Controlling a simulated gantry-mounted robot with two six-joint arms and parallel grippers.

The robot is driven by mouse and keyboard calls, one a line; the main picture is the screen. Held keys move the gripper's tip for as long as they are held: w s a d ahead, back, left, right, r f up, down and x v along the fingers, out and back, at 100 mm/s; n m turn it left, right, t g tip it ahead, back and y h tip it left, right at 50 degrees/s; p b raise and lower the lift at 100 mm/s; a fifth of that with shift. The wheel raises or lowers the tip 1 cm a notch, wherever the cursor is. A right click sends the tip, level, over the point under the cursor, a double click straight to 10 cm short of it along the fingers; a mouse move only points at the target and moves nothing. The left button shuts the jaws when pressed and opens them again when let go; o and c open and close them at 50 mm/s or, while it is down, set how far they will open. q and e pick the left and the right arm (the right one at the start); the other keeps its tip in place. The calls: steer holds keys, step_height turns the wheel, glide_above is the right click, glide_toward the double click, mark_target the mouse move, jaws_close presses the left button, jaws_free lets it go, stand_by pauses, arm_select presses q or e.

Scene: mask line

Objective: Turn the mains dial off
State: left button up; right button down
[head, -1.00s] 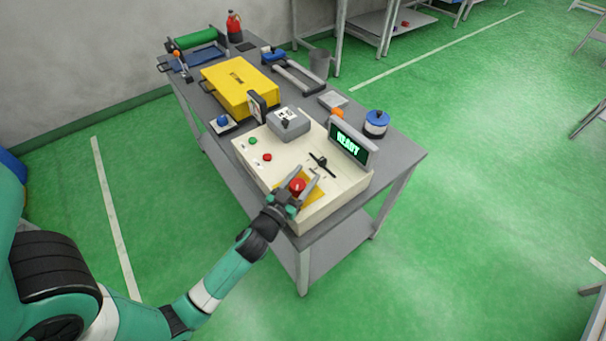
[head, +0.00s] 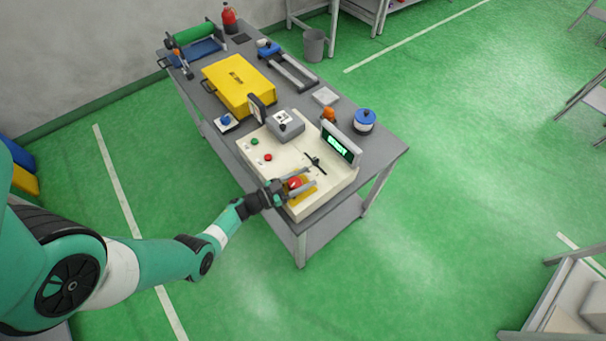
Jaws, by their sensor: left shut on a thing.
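A cream control box (head: 275,150) stands on the near end of the grey table. A red dial (head: 294,184) sits on a yellow plate (head: 307,195) at the box's near corner. My left gripper (head: 302,182) is shut on the red dial, with a finger on either side of it. The fingers hide part of the dial, and its exact setting cannot be read. A small screen (head: 341,144) on the box shows green text, too small to read surely. My right gripper is out of view.
A black lever (head: 315,162), a green button (head: 255,142) and a red button (head: 268,157) are on the box. A yellow case (head: 238,83) lies behind it. A blue-topped tin (head: 364,120) stands at the table's right edge.

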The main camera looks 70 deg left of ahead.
arm_select(q)
steer(key=m+h, duration=0.1)
steer(key=h, duration=0.1)
steer(key=shift+d+f+m+h+b, duration=0.1)
steer(key=shift+d+m+h+b, duration=0.05)
steer(key=shift+m+h+b, duration=0.25)
steer(key=shift+s+d+m+h+b, duration=0.1)
steer(key=shift+d+m+h+b, duration=0.15)
steer(key=shift+m+h+b, duration=0.75)
steer(key=shift+d+f+g+h, duration=0.15)
steer(key=shift+g+h, duration=0.15)
steer(key=shift+h, duration=0.6)
steer(key=o, duration=1.4)
steer(key=shift+s, duration=0.1)
steer(key=p+v, duration=0.1)
steer(key=v, duration=1)
steer(key=shift+s, duration=0.25)
